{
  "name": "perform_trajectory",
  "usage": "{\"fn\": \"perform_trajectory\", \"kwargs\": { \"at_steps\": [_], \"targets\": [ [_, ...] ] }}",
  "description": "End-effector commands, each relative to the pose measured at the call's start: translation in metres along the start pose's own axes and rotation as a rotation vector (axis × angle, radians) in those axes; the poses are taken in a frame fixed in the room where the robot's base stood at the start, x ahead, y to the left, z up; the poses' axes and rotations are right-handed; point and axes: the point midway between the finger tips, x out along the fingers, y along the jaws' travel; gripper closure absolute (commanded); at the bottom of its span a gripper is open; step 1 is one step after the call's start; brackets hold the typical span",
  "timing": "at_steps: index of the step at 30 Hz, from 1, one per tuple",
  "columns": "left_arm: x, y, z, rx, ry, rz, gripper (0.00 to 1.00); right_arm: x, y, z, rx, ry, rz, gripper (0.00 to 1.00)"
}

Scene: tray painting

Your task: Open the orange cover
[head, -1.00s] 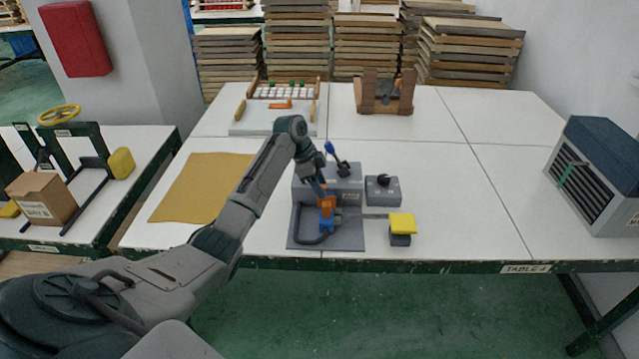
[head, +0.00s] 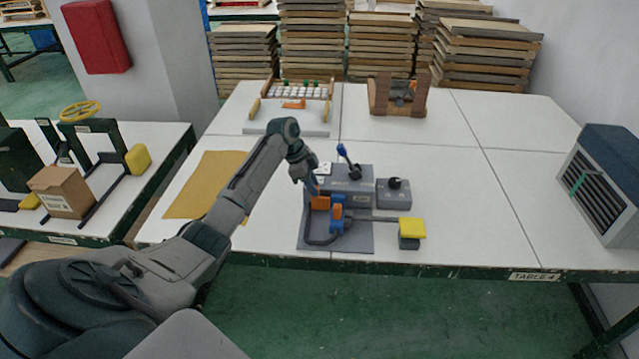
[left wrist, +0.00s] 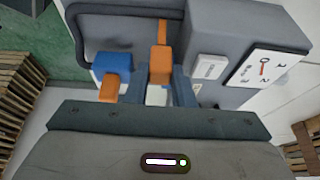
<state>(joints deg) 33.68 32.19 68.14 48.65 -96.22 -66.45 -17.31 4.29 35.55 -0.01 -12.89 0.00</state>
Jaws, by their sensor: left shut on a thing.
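My left gripper (head: 315,190) is at the grey fixture on the front middle of the table. In the left wrist view its fingers (left wrist: 161,85) are closed on both sides of an orange block, which looks like the orange cover (left wrist: 160,62). In the head view the orange cover (head: 320,202) shows just below the fingertips, partly hidden by them. A second orange part (head: 337,212) sits to its right, above a blue block (head: 337,225). The blue block (left wrist: 112,64) also shows left of the fingers in the wrist view. My right gripper is not in view.
The fixture's grey base plate (head: 360,240) carries a blue-tipped lever (head: 345,155). A small grey box with a black knob (head: 395,185) and a yellow pad (head: 411,228) stand to the right. A tan sheet (head: 205,185) lies left. The table's right middle is clear.

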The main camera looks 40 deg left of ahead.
Motion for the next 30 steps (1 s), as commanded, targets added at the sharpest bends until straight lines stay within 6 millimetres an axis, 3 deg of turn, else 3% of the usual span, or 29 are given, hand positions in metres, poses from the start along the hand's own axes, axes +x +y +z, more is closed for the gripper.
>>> {"fn": "perform_trajectory", "kwargs": {
  "at_steps": [2, 3, 6, 17, 30],
  "targets": [
    [-0.001, -0.001, 0.002, -0.002, -0.006, -0.002, 1.0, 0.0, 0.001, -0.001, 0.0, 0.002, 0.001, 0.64],
    [-0.001, -0.001, 0.002, -0.002, -0.006, -0.002, 0.73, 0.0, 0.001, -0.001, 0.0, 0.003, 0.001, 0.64],
    [-0.001, -0.001, 0.002, -0.002, -0.005, -0.001, 0.56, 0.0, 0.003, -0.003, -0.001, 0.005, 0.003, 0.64],
    [-0.006, -0.001, 0.001, -0.001, -0.003, -0.002, 0.56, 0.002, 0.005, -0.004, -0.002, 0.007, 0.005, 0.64],
    [-0.086, -0.001, 0.003, 0.0, -0.003, -0.004, 0.56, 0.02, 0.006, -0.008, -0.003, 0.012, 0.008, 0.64]
  ]
}}
